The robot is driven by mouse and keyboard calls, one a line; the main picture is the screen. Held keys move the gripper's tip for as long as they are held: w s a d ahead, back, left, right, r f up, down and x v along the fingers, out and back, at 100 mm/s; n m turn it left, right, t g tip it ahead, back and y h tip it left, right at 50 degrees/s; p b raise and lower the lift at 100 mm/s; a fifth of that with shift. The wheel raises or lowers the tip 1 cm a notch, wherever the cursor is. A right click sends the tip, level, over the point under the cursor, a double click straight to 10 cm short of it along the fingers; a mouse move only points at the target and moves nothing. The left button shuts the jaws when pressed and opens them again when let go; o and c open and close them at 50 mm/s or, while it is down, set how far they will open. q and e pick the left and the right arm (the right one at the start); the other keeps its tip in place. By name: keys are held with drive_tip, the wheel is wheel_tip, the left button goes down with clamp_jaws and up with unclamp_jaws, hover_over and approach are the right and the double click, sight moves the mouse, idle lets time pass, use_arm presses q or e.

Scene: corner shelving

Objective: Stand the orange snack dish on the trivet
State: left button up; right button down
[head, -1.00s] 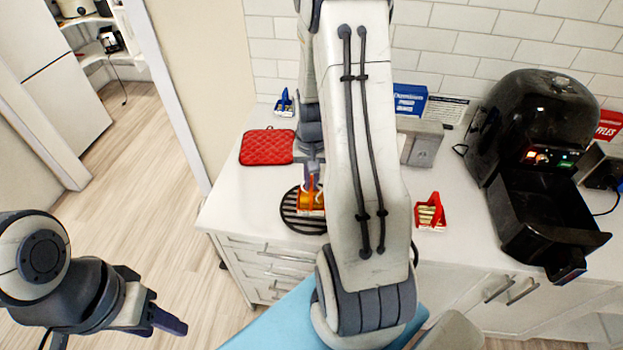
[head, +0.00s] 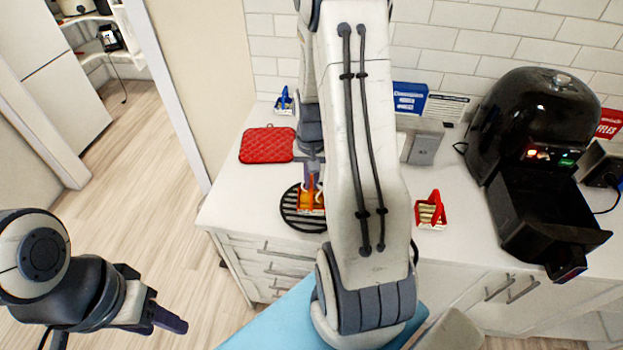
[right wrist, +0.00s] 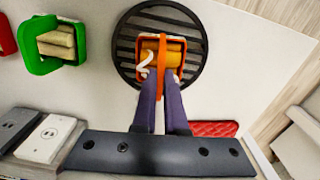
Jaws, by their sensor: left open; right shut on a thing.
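The orange snack dish (head: 303,206) has an upright handle and food inside. It is over the black round slatted trivet (head: 289,213), within its outline; whether it rests on it or is just above, I cannot tell. The right wrist view shows the dish (right wrist: 162,48) inside the trivet's ring (right wrist: 197,40). My right gripper (head: 310,182) comes from above and is shut on the dish's handle; its fingers also show in the right wrist view (right wrist: 163,78). My arm hides part of the counter. My left gripper (head: 172,318) is open and empty, low at the left, away from the counter.
A red dish (head: 431,212) stands right of my arm, a blue dish (head: 284,103) at the back. A green dish (right wrist: 45,62) shows in the right wrist view. A red pot holder (head: 267,146) lies behind the trivet. A black air fryer (head: 535,110) has its drawer out.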

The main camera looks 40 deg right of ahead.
drive_tip(key=c, duration=0.9)
unclamp_jaws()
wheel_tip(320, 180, up, 11)
drive_tip(key=shift+f+b, duration=0.2)
drive_tip(key=shift+b, duration=0.6)
